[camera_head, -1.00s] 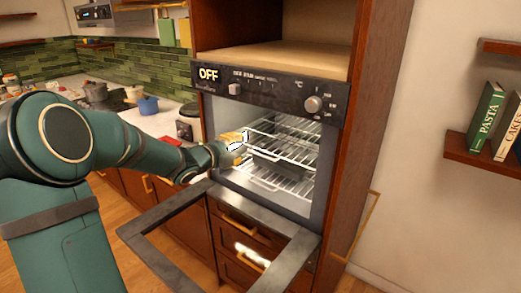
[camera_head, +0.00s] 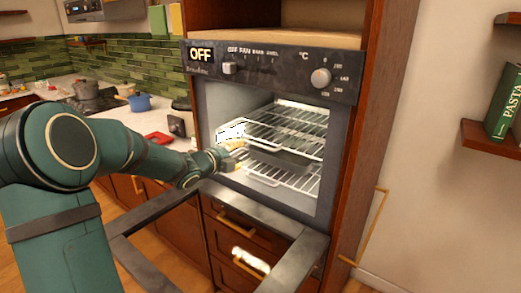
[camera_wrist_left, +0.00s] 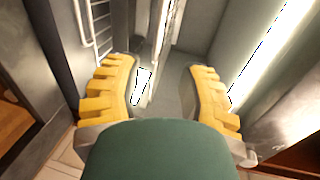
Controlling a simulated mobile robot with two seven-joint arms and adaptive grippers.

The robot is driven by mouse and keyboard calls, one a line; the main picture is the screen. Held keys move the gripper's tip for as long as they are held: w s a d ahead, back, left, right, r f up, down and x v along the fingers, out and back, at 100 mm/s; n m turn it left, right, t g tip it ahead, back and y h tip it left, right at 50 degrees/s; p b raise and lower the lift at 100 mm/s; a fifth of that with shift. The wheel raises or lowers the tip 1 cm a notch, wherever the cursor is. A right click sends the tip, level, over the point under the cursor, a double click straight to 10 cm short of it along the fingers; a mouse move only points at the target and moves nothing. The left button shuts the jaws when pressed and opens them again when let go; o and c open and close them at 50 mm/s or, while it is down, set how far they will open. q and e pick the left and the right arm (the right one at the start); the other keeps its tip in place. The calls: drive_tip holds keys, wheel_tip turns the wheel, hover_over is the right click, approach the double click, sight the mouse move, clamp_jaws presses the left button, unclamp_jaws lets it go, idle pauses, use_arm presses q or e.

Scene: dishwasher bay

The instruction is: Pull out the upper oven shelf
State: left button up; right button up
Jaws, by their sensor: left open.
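The upper oven shelf (camera_head: 292,128) is a wire rack inside the open oven (camera_head: 212,105). A second wire shelf (camera_head: 300,180) lies below it, with a dark tray (camera_head: 290,157) between them. My left gripper (camera_head: 234,157) is at the left front of the upper shelf, at the oven's mouth. In the left wrist view its yellow fingers (camera_wrist_left: 160,88) are apart, with pale metal rails or bars (camera_wrist_left: 163,35) beyond and between them. I cannot tell whether they touch the shelf. My right gripper is not in view.
The oven door (camera_head: 262,212) is folded down in front of the oven. Wooden drawers (camera_head: 225,235) with brass handles are below. A counter with pots (camera_head: 90,95) is at the left. A wall shelf with books (camera_head: 505,110) is at the right.

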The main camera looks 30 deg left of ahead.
sight(260, 146)
use_arm(q)
drive_tip(key=x, duration=1.2)
drive_tip(key=shift+w+f, duration=0.15)
drive_tip(key=shift+w, duration=0.15)
clamp_jaws()
